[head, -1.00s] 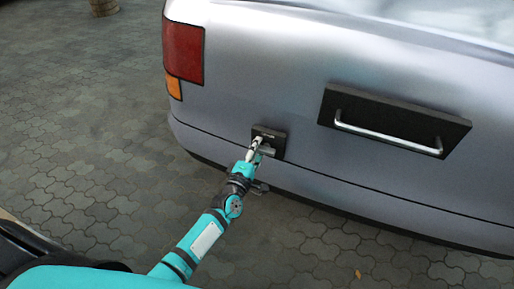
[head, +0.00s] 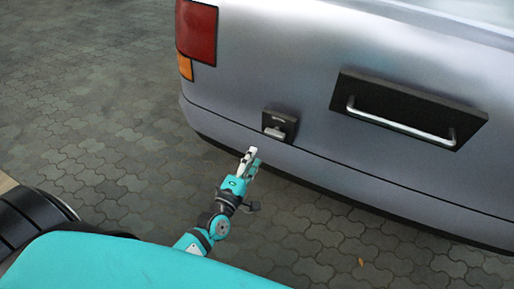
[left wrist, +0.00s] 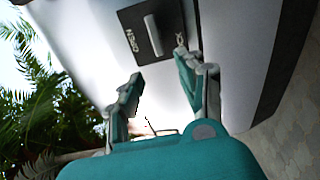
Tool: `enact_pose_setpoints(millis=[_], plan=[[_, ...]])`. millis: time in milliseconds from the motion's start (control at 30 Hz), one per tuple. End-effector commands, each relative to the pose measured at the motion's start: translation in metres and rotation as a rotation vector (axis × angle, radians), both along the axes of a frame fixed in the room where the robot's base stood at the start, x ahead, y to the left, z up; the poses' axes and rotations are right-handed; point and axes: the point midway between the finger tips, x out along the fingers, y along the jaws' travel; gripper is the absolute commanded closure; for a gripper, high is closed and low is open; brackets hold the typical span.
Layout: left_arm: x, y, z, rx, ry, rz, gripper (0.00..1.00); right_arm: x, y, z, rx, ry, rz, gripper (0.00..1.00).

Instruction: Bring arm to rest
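My left gripper (head: 251,158) is in front of the rear of a grey car (head: 300,60), below and left of a small black latch plate (head: 280,117) with a metal lever (head: 275,133). It is apart from the lever. In the left wrist view the two fingers (left wrist: 157,68) are spread with nothing between them. The black plate (left wrist: 170,18) with its lever (left wrist: 153,35) and white lettering lies beyond the fingertips. My right gripper is in neither view.
A black panel with a metal bar handle (head: 400,122) is on the car to the right of the latch. A red tail light (head: 196,32) is at upper left. Paved ground (head: 100,130) is open at left. Green plants (left wrist: 40,105) show in the left wrist view.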

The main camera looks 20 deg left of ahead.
Motion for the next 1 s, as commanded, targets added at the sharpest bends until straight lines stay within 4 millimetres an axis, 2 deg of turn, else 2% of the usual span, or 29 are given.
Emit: enact_pose_setpoints(millis=[133,667,767,867,900,1000], plan=[[-0.006,0.000,0.001,0.000,-0.002,0.000,0.62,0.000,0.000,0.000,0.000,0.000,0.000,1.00],[-0.006,-0.002,-0.003,0.015,0.010,-0.009,0.62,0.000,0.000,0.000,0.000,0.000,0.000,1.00],[-0.011,-0.014,-0.023,0.130,0.080,-0.072,0.62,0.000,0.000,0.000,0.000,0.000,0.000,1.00],[-0.028,-0.035,-0.068,0.378,0.224,-0.216,0.62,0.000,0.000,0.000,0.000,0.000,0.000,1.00],[-0.040,-0.042,-0.090,0.502,0.295,-0.293,0.62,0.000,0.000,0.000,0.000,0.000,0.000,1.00],[-0.074,-0.048,-0.142,0.787,0.455,-0.485,0.62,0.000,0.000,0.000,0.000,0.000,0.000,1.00]])
